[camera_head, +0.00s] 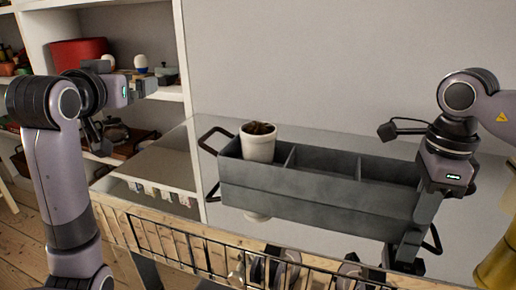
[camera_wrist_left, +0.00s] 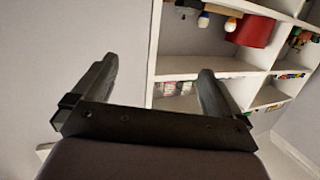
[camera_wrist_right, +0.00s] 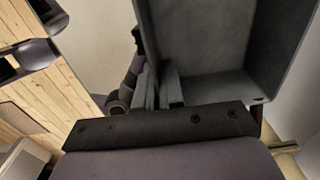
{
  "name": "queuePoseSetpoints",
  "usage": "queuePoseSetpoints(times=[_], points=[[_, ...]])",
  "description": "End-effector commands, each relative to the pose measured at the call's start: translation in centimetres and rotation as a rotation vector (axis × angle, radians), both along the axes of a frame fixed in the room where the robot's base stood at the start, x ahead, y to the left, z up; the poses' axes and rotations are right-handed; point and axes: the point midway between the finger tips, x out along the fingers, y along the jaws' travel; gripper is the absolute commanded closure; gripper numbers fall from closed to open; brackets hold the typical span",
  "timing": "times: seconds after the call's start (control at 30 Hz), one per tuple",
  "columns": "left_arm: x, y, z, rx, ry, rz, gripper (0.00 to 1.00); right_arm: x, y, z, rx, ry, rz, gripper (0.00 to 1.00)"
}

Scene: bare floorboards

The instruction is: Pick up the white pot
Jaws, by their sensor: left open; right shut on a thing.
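The white pot (camera_head: 258,146) stands upright in the left compartment of a long grey divided box (camera_head: 315,193), its upper part above the rim. Dark brown stuff shows in its mouth. My left gripper (camera_head: 160,84) is open and empty, up to the left of the box and well apart from the pot; its spread fingers also show in the left wrist view (camera_wrist_left: 155,85). My right gripper (camera_head: 408,245) points down at the box's right end. In the right wrist view its fingers (camera_wrist_right: 162,88) are close together at the grey box's wall, shut on it.
The box stands on a glossy table (camera_head: 330,135) that mirrors it. It has dark loop handles (camera_head: 213,138) at its ends. A white shelf (camera_head: 185,60) with a red pot (camera_head: 80,52) stands behind on the left. A wire rack (camera_head: 180,240) runs along the front.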

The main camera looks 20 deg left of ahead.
Motion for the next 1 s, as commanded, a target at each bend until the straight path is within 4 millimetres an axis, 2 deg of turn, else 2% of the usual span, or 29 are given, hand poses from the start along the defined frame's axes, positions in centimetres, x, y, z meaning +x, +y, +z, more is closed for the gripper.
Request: queuePoseSetpoints(times=[0.03, 0.1, 0.2, 0.33, 0.43, 0.53, 0.8, 1.0], points=[[0.3, -3.9, -0.6, -0.023, 0.024, -0.100, 0.00, 0.0, 0.0, 0.0, 0.000, 0.000, 0.000, 1.00], [0.2, -8.5, -1.5, -0.048, 0.070, -0.222, 0.00, 0.0, 0.0, -0.1, 0.000, 0.000, 0.000, 1.00], [-0.6, -13.8, -2.7, -0.070, 0.132, -0.364, 0.00, 0.0, 0.0, -0.1, 0.000, 0.001, 0.000, 1.00], [-1.9, -18.4, -3.9, -0.076, 0.195, -0.487, 0.00, 0.0, 0.0, -0.1, 0.000, 0.001, 0.000, 1.00], [-2.6, -20.1, -4.5, -0.076, 0.225, -0.535, 0.00, 0.0, 0.0, -0.1, 0.000, 0.001, 0.000, 1.00], [-2.1, -20.9, -5.0, -0.077, 0.240, -0.554, 0.00, 0.0, 0.1, -0.1, 0.001, 0.001, 0.000, 1.00], [1.9, -22.0, -6.7, -0.078, 0.240, -0.553, 0.00, 0.0, 0.1, -0.1, 0.001, 0.001, 0.001, 1.00], [3.2, -22.2, -7.3, -0.077, 0.237, -0.551, 0.00, 0.0, 0.1, -0.1, 0.001, 0.001, 0.001, 1.00]])
